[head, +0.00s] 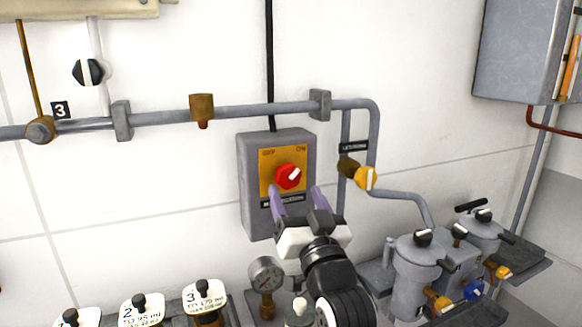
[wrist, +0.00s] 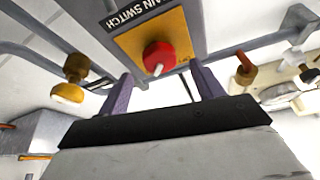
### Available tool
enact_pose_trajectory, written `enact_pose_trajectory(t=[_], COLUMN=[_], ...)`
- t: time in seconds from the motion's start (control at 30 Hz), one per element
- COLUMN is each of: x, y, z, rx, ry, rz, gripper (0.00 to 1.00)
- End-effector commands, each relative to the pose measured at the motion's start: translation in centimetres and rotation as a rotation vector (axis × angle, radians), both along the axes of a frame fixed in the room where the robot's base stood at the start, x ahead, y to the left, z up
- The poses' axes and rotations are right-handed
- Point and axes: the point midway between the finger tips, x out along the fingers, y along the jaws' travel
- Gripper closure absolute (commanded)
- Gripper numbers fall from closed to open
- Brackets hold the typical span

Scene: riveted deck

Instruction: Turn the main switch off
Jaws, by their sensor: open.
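The main switch is a grey wall box (head: 247,190) with an orange-yellow plate marked OFF at left and ON at right. Its red knob (head: 288,177) has a white pointer tilted toward the upper right, the ON side. In the wrist view, the red knob (wrist: 158,58) shows ahead, between the fingers, beside the label "MAIN SWITCH". My gripper (head: 298,192) is just below the knob, its two purple fingers spread. The open fingers also show in the wrist view (wrist: 163,82), with nothing held. Whether a finger touches the knob cannot be told.
A grey pipe (head: 260,110) runs above the box. A yellow-knobbed valve (head: 365,177) sits close at its right. A gauge (head: 267,273) and numbered black-knobbed valves (head: 204,290) stand below left. Grey canisters (head: 418,270) stand lower right. A grey cabinet (head: 517,50) hangs upper right.

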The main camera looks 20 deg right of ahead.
Motion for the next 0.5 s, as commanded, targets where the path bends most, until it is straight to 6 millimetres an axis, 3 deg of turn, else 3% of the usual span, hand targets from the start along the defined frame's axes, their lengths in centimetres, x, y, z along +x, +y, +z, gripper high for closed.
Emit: enact_pose_trajectory(t=[0.2, 0.5], x=[3.1, 4.1], y=[-0.1, -0.2], z=[1.4, 1.6], rx=[0.001, -0.001], ry=[0.001, 0.000], rz=[0.001, 0.000], gripper=[0.34, 0.34])
